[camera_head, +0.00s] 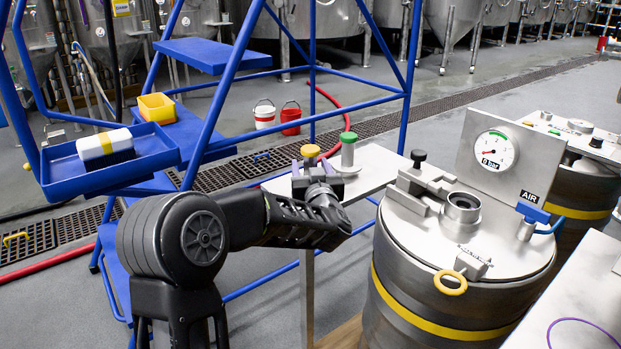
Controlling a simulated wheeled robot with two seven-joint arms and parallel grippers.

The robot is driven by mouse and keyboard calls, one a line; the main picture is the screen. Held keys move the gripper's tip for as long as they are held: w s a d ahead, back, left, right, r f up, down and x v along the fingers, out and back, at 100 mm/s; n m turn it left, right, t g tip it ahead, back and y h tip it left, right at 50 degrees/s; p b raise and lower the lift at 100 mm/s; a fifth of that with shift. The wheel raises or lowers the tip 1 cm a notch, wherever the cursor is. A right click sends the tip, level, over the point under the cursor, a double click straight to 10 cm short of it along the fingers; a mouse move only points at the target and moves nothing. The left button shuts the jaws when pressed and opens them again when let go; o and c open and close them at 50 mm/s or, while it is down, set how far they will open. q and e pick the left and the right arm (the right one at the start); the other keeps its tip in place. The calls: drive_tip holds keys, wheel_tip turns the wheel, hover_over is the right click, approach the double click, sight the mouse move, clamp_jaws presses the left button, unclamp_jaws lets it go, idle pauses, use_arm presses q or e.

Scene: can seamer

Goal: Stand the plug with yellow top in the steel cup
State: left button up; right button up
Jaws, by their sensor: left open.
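The plug with yellow top (310,151) stands upright on a narrow steel shelf (378,163). Its lower part is hidden behind my left gripper. My left gripper (311,171) is open, with its fingertips low around the plug; I cannot tell whether they touch it. The steel cup (462,206) stands on the lid of the steel drum to the right, and its round opening looks empty. My right gripper is out of view.
A plug with green top (348,142) stands close behind and right of the yellow one. The drum lid (425,232) carries a clamp block (423,180), a yellow ring handle (450,283) and an upright gauge plate (510,165). Blue stair rails (226,85) rise behind my left arm.

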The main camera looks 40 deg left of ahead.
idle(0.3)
use_arm(q)
clamp_jaws()
idle(0.5)
